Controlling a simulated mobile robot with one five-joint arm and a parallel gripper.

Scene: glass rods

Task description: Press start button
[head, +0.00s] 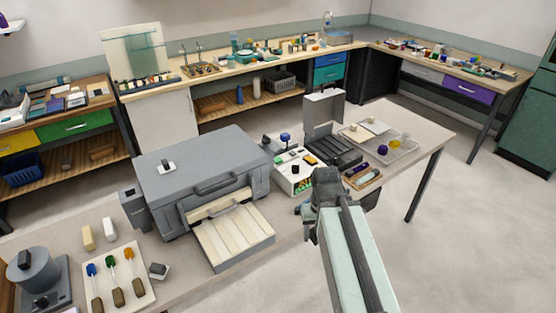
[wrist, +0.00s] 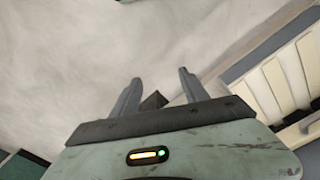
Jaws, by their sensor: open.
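A white control box (head: 294,174) stands on the front bench, just right of the big grey machine (head: 200,175). It has a dark knob and a green spot on its front. I cannot tell which of its small parts is the start button. My arm reaches up from the bottom in the head view, and its dark end is in front of the bench edge, below and right of the box. My gripper (wrist: 158,80) is open and empty in the wrist view, over a pale surface. The control box does not show in the wrist view.
The grey machine has a pale slatted tray (head: 235,238) jutting forward; slats also show at right in the wrist view (wrist: 285,80). An open dark case (head: 335,148), a tray (head: 385,145) with small items and a rod rack (head: 120,278) share the bench. Floor at right is clear.

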